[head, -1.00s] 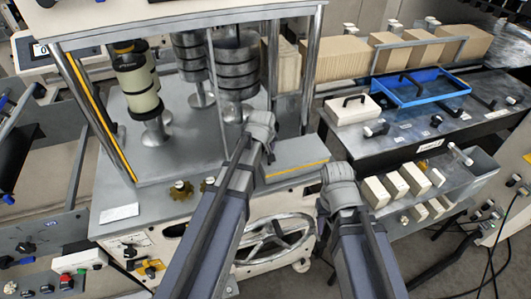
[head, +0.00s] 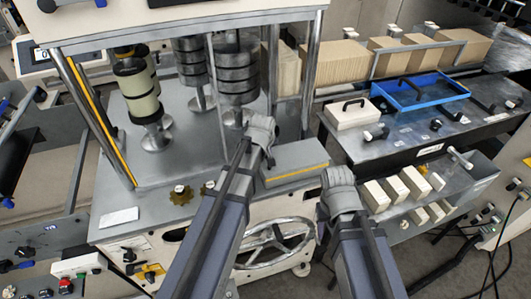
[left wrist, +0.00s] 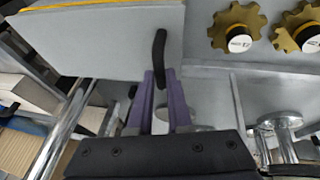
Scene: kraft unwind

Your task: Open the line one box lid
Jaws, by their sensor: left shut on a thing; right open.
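The grey box with a yellow stripe (head: 296,160) sits on the machine's deck, just right of my left gripper (head: 262,128). In the left wrist view a grey panel (left wrist: 105,38) with a yellow line carries a black handle (left wrist: 160,50). The purple fingers of my left gripper (left wrist: 164,95) are shut on the handle's lower end. In the head view this handle and the left fingertips are hidden behind my wrist. My right gripper (head: 338,178) is open and empty, left of the white blocks; its fingers are barely visible.
Two gold knobs (head: 180,194) are left of my left arm; they also show in the left wrist view (left wrist: 236,28). Upright posts and dark roller stacks (head: 237,75) stand behind. White blocks (head: 397,189) are near my right gripper.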

